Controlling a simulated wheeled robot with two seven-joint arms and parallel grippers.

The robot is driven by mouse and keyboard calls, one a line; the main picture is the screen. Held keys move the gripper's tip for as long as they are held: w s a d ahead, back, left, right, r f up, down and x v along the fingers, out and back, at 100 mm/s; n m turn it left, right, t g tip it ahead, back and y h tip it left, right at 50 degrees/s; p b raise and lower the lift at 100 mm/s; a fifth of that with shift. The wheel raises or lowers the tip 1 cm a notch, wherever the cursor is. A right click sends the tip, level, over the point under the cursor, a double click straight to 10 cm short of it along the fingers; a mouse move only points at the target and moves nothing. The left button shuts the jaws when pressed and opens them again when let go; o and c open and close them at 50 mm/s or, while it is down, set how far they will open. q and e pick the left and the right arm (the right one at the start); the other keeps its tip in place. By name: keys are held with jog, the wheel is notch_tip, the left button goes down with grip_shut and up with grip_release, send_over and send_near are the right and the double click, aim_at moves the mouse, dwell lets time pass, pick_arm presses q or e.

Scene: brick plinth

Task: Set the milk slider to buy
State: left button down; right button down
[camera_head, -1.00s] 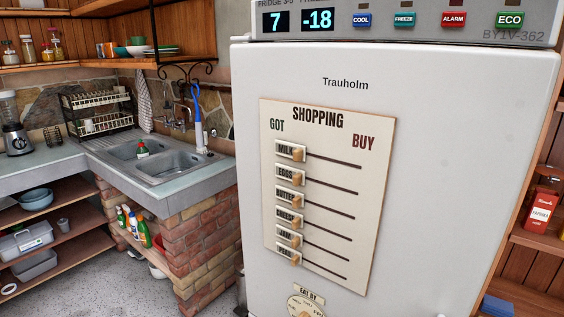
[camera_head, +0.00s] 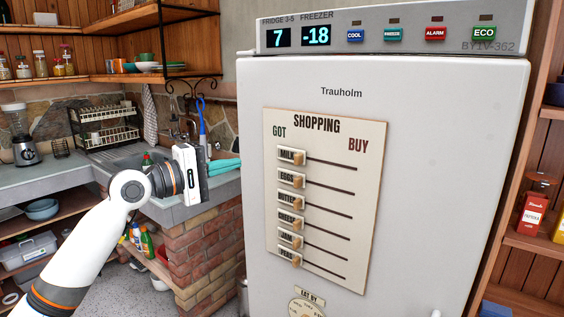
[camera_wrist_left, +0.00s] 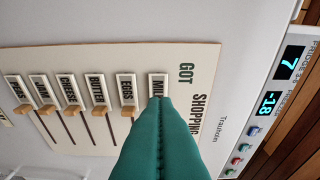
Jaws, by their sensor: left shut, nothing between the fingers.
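The shopping board (camera_head: 365,230) is on the white fridge door, with GOT at its left and BUY at its right. The milk slider (camera_head: 291,155) is the top one and sits at the GOT end of its slot. In the left wrist view the MILK label (camera_wrist_left: 158,85) shows, and its knob is hidden behind the fingers. My left gripper (camera_head: 226,167) is shut and empty, with teal fingers pointing right, to the left of the board and apart from it in the head view. It also shows in the left wrist view (camera_wrist_left: 160,120). My right gripper is not in view.
Several other sliders, such as eggs (camera_head: 292,180) and butter (camera_head: 291,200), sit below milk, all at the GOT end. A control panel (camera_head: 400,35) is on top of the fridge. A sink counter on a brick plinth (camera_head: 205,240) stands to the left. Shelves are at the right.

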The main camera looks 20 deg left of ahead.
aim_at(292, 154)
pick_arm(q)
jog(key=shift+w, duration=0.15)
jog(key=p+x, duration=0.4)
jog(key=x, duration=0.5)
jog(key=shift+w+d+r, duration=0.15)
jog(key=shift+w+r, duration=0.05)
jog(key=d, duration=0.1)
jog(key=d+p, duration=0.2)
jog(key=shift+s+d+f, duration=0.1)
jog(key=shift+s+f, duration=0.05)
jog(key=shift+s, duration=0.15)
jog(key=shift+s+d+f, duration=0.1)
jog(key=shift+s+d, duration=0.2)
jog(key=shift+d, duration=0.1)
jog(key=shift+w, duration=0.1)
